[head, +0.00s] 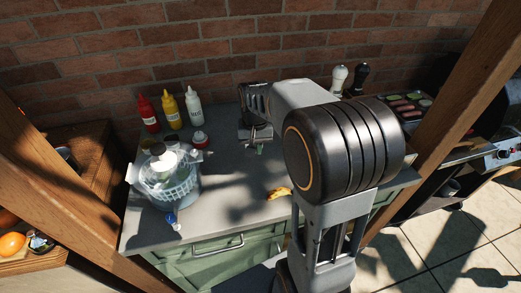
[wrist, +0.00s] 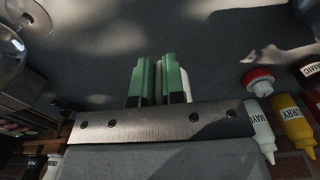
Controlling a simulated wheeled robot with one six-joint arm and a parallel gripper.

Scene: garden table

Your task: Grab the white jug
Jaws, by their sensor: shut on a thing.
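My gripper (head: 258,149) is over the grey worktop, near its back middle, pointing down. In the wrist view its two green fingers (wrist: 158,78) are close together with a narrow gap. A white piece, which I take to be the white jug (wrist: 187,84), shows just beside and behind the right finger. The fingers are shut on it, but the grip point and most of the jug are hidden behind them. I cannot make out the jug in the head view, where the arm blocks part of the worktop.
A clear lidded bowl with a basket (head: 152,196) stands on the left of the worktop (head: 235,205). A banana (head: 279,192) lies at the front. White and black mills (head: 339,78) stand at the back right.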

